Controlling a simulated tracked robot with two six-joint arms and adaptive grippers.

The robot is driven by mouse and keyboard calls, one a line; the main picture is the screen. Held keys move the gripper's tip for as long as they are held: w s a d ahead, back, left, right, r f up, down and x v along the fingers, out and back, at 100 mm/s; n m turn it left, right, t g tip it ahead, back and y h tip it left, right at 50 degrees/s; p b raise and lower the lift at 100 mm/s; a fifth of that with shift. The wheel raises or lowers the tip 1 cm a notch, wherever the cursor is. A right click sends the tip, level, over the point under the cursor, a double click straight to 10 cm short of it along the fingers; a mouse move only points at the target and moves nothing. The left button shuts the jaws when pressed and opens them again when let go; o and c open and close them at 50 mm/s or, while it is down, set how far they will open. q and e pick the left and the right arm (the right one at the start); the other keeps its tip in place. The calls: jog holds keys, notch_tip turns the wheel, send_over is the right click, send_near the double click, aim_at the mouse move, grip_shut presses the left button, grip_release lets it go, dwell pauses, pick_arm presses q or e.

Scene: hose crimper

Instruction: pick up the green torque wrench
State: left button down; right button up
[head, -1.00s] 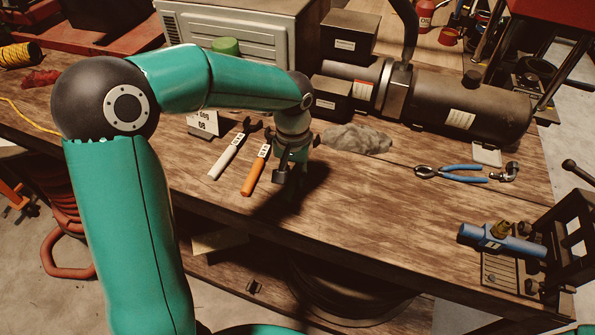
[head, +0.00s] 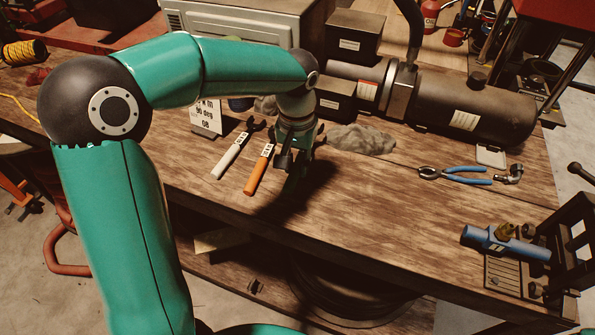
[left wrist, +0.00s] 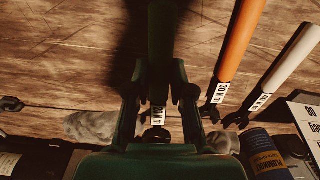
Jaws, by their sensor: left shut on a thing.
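The green torque wrench (left wrist: 163,42) shows in the left wrist view as a dark, shaded handle running up between my fingers, with a white label lower down. In the head view its handle (head: 297,181) shows below my left gripper (head: 289,158), partly hidden and dark. My left gripper (left wrist: 159,88) is shut on it, one finger on each side. Whether the wrench is clear of the bench is hard to tell. An orange-handled wrench (head: 258,174) and a white-handled wrench (head: 229,161) lie to its left in the head view. My right gripper is not in view.
A grey rag (head: 362,140) lies right of the gripper. Blue pliers (head: 464,179) lie farther right. A black motor-like machine (head: 455,105) stands behind. A placard (head: 206,117) stands behind the white wrench. The bench (head: 370,205) is clear in front of the rag.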

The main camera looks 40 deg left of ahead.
pick_arm(q)
notch_tip(320, 180, up, 16)
jog(key=shift+r+p, duration=0.15)
jog(key=shift+p, duration=0.25)
jog(key=c, duration=1.7)
grip_release()
jog(key=shift+c, duration=0.2)
grip_shut()
